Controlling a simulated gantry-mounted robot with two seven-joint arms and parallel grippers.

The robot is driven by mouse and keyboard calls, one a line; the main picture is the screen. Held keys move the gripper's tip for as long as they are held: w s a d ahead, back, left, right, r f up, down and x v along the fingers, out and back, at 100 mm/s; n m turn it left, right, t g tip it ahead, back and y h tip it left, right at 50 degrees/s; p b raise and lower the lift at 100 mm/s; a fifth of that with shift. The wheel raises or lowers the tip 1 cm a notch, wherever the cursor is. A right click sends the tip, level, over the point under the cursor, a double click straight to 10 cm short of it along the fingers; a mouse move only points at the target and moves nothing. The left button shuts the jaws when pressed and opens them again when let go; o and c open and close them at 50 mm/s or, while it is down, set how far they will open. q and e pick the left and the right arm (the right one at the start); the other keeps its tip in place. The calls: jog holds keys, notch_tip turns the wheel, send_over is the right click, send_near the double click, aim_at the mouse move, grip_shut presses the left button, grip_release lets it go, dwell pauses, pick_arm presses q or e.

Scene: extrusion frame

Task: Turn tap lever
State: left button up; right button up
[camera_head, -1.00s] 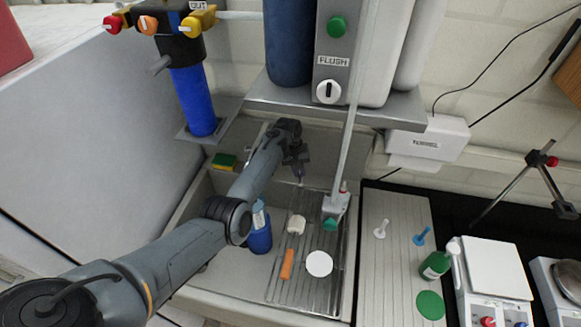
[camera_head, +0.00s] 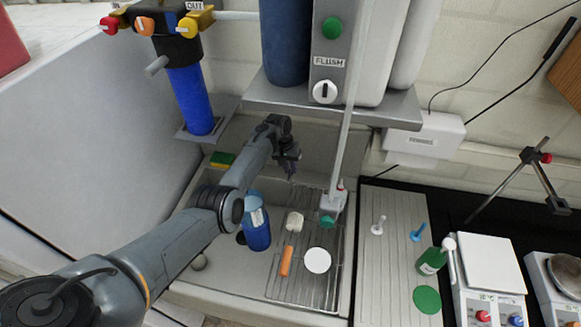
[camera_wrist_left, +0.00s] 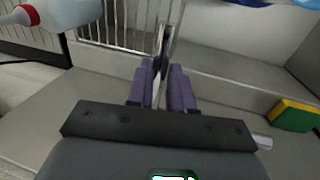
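A tap-like outlet (camera_head: 333,203) with a green tip hangs on a long pale pipe over the right side of the sink; a small red part shows at its top. It seems to be the grey and white body with a red ring at the upper left of the left wrist view (camera_wrist_left: 65,12). My left gripper (camera_head: 291,168) is inside the sink near its back wall, left of the outlet and apart from it. In the left wrist view its purple fingers (camera_wrist_left: 163,88) are close together, with a thin metallic strip visible between them. Whether they grip it is unclear. My right gripper is out of view.
The sink holds a blue bottle (camera_head: 256,229), a wire rack (camera_head: 292,279) with small items, and a white disc (camera_head: 317,260). A yellow-green sponge (camera_head: 221,160) lies at the back left. A metal shelf (camera_head: 335,108) overhangs the back. Scales (camera_head: 490,265) stand at right.

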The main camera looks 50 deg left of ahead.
pick_arm(q)
jog(key=o, duration=0.3)
jog(key=shift+o, duration=0.2)
jog(key=shift+a+r, duration=0.1)
jog(key=shift+r, duration=0.4)
notch_tip(320, 180, up, 10)
jog(key=s+a, duration=0.1)
jog(key=shift+s+a+f, duration=0.15)
jog(key=shift+a+f, duration=0.05)
jog(key=shift+a, duration=0.15)
